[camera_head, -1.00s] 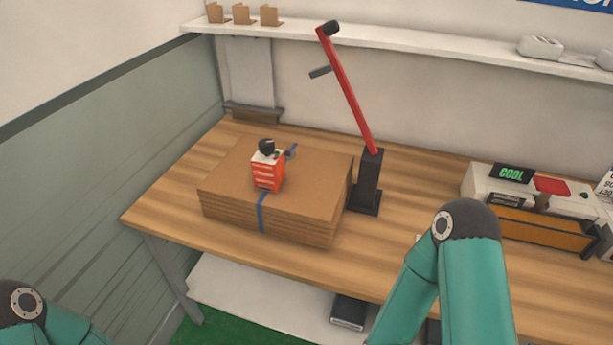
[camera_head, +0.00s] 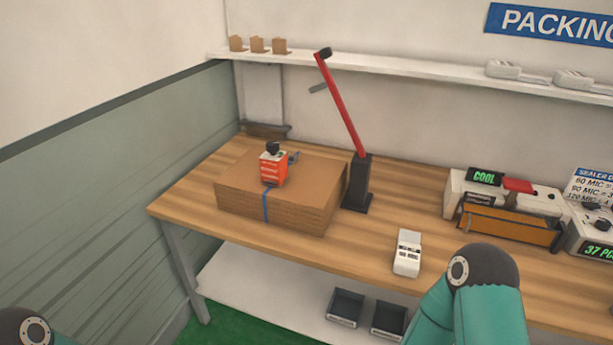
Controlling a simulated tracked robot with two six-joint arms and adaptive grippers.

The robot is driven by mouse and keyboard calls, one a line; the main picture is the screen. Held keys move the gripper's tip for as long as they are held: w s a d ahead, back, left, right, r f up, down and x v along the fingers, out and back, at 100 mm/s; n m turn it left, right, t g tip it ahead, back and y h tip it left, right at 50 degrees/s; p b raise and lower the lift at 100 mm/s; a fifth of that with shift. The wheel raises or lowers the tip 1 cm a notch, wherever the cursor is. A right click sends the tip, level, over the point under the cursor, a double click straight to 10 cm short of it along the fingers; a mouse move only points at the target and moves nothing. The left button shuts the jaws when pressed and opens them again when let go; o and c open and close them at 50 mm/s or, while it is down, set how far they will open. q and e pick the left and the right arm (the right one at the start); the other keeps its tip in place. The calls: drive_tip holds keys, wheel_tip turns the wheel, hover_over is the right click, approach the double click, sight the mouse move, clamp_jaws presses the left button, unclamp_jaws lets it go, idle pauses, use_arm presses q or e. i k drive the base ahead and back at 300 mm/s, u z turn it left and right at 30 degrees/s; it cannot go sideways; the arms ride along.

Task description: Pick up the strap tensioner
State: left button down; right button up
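The strap tensioner looks to be the small red-orange device with a black knob (camera_head: 273,167). It sits on top of a stack of flat brown cardboard (camera_head: 242,207) on the wooden bench. A blue strap (camera_head: 265,204) runs down the front of the stack below the device. Teal links of my two arms show at the bottom left corner and bottom right. Neither gripper is in view, and nothing touches the device.
A black post with a raised red lever (camera_head: 342,105) stands right of the stack. A small white device (camera_head: 407,253) lies on the bench (camera_head: 310,250). A sealer with a "COOL" display (camera_head: 460,187) is at right. A shelf (camera_head: 420,76) runs along the back wall; bins (camera_head: 346,308) sit below.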

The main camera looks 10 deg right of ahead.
sight(273, 169)
drive_tip(key=u, duration=0.15)
drive_tip(key=i, duration=0.85)
drive_tip(key=z, duration=0.2)
drive_tip(key=k, duration=0.9)
drive_tip(key=u, duration=0.2)
drive_tip(key=i, duration=0.45)
